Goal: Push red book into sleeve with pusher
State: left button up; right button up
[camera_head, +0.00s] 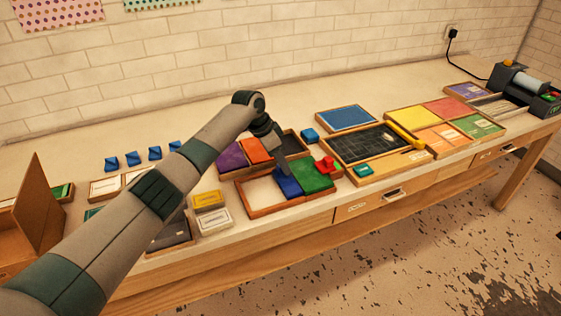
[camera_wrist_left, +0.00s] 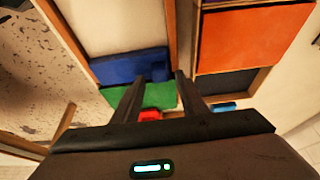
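A small red object (camera_head: 326,165) with a raised part sits on or beside the green panel (camera_head: 313,178); I cannot tell whether it is the red book or the pusher. It shows partly in the left wrist view (camera_wrist_left: 150,114). No sleeve can be made out for sure. My left gripper (camera_head: 284,166) reaches down over the blue piece (camera_head: 288,184) in the front wooden tray (camera_head: 258,214). In the left wrist view its two fingers (camera_wrist_left: 159,76) are apart, with nothing seen held between them. My right gripper is not in view.
A tray with purple and orange panels (camera_head: 256,150) lies behind. A black gridded board (camera_head: 365,146) and a tray of coloured panels (camera_head: 447,110) lie to the right. A roller machine (camera_head: 528,86) stands at the far right end. The bench's back strip is mostly clear.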

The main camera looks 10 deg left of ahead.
pick_arm(q)
jog(key=shift+a, duration=0.15)
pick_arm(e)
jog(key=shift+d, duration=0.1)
pick_arm(q)
jog(key=shift+s+a+r, duration=0.1)
jog(key=shift+a+r, duration=0.1)
jog(key=shift+r, duration=0.05)
jog(key=b+v, duration=0.4)
jog(key=v, duration=1.2)
jog(key=shift+d+r, duration=0.15)
jog(key=shift+r, duration=0.3)
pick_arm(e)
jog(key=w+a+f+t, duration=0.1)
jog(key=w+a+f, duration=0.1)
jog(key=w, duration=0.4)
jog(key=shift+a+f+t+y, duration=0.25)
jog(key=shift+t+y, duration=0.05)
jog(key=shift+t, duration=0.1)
